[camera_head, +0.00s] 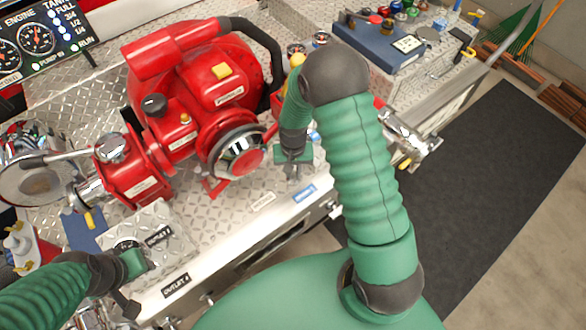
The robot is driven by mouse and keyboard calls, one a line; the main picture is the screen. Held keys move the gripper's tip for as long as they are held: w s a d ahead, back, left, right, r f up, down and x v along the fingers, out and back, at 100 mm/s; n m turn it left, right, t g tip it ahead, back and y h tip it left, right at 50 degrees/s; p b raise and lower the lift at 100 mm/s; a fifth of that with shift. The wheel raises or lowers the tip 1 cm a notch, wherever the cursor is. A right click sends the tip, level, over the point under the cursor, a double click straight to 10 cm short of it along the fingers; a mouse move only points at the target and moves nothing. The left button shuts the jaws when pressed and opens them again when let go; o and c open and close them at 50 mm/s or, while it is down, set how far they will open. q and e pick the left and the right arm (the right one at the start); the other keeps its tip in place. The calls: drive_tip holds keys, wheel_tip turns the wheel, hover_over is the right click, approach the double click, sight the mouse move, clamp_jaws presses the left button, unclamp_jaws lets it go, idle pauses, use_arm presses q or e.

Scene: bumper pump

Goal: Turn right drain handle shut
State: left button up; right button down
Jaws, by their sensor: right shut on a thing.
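My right gripper (293,168) points down at the diamond-plate bumper top (205,225), right of the red pump (190,110). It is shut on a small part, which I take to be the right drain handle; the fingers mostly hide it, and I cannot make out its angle. My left gripper (128,285) is at the lower left, over the front edge near the Outlet 4 label (175,285). Its fingers are not clear enough to show whether they are open.
The pump's round silver-and-red cap (240,152) is close left of my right gripper. A chrome fitting (410,140) is at the right end of the bumper. A blue case (380,45) stands behind. A dark mat (490,180) covers the floor at right.

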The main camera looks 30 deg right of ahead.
drive_tip(key=m+p, duration=0.2)
drive_tip(key=m, duration=0.3)
drive_tip(key=shift+r+m, duration=0.1)
drive_tip(key=shift+m, duration=0.2)
drive_tip(key=m+p, duration=0.2)
drive_tip(key=m, duration=0.3)
drive_tip(key=shift+m, duration=0.3)
drive_tip(key=shift+w, duration=0.1)
drive_tip(key=c, duration=1.5)
unclamp_jaws()
